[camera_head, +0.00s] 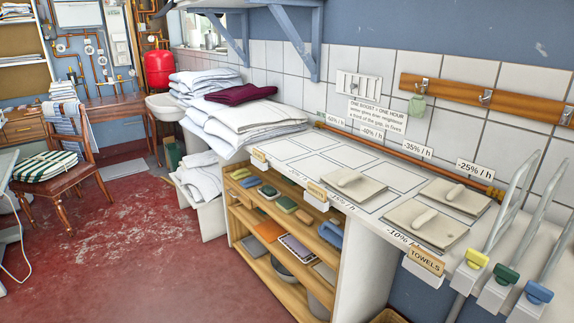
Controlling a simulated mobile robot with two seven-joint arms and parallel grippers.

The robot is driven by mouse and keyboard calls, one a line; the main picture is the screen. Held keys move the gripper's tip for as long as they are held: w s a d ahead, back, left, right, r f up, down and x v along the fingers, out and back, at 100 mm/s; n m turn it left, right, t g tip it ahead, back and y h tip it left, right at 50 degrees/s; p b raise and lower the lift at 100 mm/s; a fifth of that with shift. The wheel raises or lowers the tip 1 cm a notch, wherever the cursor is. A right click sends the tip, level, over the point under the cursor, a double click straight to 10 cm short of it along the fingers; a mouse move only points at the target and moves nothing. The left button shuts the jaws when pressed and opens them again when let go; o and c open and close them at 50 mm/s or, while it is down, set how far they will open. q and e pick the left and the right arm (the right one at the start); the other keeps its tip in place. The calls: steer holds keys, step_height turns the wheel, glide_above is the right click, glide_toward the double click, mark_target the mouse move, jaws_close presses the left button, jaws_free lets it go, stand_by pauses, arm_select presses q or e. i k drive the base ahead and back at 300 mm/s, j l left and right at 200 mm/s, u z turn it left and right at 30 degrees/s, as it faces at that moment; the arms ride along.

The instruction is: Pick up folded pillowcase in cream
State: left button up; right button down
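Several flat, folded cream cloths lie on the white counter (293,151). One folded cream cloth (373,190) lies near the middle, a second (474,203) at the back right, and a third (412,238) in front of that one. Each has a pale, rounded bar-like piece on top. I cannot tell which of them is the pillowcase. Neither of my grippers is in view.
Outlined empty spaces cover the counter's left part. Stacked white linen (235,122) with a maroon cloth (241,94) stands farther left. Upright rods with yellow (477,258), green and blue (538,292) ends stand front right. Shelves sit below; red floor (130,250) is open.

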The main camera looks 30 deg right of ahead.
mark_target(436, 231)
steer(key=i, duration=2.35)
steer(key=i+z, duration=0.2)
steer(key=z, duration=0.3)
steer(key=i+j+z, duration=0.1)
steer(key=z, duration=0.35)
steer(key=i+z, duration=0.1)
steer(key=z, duration=2.45)
